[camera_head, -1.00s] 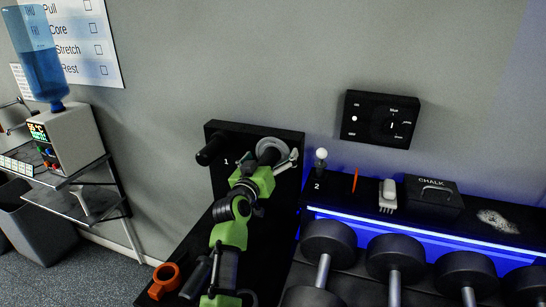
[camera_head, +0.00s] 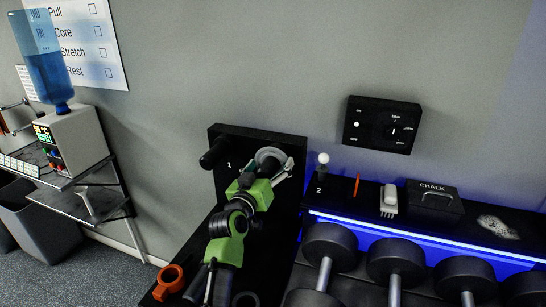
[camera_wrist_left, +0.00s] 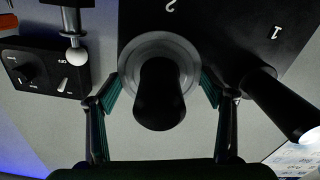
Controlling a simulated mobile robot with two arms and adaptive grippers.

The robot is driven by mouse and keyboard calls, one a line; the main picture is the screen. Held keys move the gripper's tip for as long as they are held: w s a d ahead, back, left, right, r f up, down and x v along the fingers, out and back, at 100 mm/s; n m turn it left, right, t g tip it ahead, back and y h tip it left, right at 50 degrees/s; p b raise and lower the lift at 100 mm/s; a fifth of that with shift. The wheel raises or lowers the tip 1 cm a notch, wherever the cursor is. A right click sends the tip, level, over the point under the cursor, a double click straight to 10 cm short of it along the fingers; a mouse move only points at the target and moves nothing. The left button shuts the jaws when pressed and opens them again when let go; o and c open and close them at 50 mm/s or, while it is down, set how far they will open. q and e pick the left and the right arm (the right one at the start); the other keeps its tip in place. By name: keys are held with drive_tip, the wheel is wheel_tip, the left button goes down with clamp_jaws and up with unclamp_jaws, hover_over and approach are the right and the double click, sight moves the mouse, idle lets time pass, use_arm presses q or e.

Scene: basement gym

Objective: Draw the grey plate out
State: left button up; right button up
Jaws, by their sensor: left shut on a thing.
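The grey plate (camera_head: 268,154) is a round disc at the black upright board (camera_head: 228,185), partly covered by my left gripper in the head view. In the left wrist view the plate (camera_wrist_left: 127,67) is around a thick black peg (camera_wrist_left: 160,95) that points toward the camera. My left gripper (camera_head: 274,166) is shut on the plate. In the wrist view its two dark green-padded fingers (camera_wrist_left: 160,88) touch or nearly touch opposite sides of the rim. My right gripper is not in view.
A bare black peg (camera_head: 215,153) marked 1 is left of the plate. Right are a white knob (camera_head: 323,158), a chalk box (camera_head: 433,196) and several dumbbells (camera_head: 395,258). A control box (camera_head: 381,124) is on the wall. An orange ring (camera_head: 168,283) lies low left.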

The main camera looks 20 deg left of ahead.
use_arm(q)
drive_tip(key=s+p, duration=0.4)
drive_tip(key=s, duration=1)
drive_tip(key=shift+s+a, duration=0.25)
drive_tip(key=shift+s, duration=0.1)
